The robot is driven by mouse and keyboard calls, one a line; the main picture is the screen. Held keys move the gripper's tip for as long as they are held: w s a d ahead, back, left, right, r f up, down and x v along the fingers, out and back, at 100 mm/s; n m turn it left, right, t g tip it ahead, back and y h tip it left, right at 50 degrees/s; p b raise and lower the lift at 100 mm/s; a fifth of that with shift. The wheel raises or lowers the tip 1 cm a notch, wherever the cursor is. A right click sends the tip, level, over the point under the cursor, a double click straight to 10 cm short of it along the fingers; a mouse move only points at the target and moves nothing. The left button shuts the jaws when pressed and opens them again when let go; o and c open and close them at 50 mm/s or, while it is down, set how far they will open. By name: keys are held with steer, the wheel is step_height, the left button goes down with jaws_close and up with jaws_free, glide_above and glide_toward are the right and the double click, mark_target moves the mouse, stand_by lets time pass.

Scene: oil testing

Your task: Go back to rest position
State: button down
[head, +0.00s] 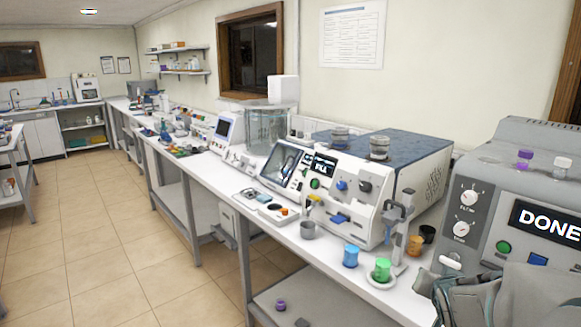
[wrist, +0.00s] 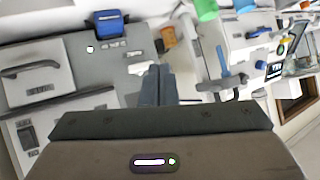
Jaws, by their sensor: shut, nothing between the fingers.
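My gripper (wrist: 158,72) shows in the wrist view with its two dark fingers together and nothing visible between them. In the head view, part of my arm fills the lower right corner, in front of the grey machine (head: 490,195) whose screen reads DONE. The wrist view looks at benchtop equipment from close by, tilted. A blue cup (wrist: 207,10), partly cut off, is at its top edge.
A white analyser (head: 345,205) stands on the long bench. A blue cup (head: 351,256) and a green cup (head: 382,268) stand near its front edge. A purple-capped vial (head: 525,158) is on top of the grey machine. The tiled floor (head: 110,235) at left is clear.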

steer(key=s+a+f+n+g+y, duration=0.1)
steer(key=s+a+n+g+y, duration=0.2)
steer(key=s+a, duration=1.3)
steer(key=s+n+g, duration=0.1)
steer(key=n+g, duration=0.2)
steer(key=g, duration=0.1)
steer(key=shift+s+a+f+n+g+y, duration=0.2)
steer(key=shift+s+f+n+g+y, duration=0.2)
stand_by(0.7)
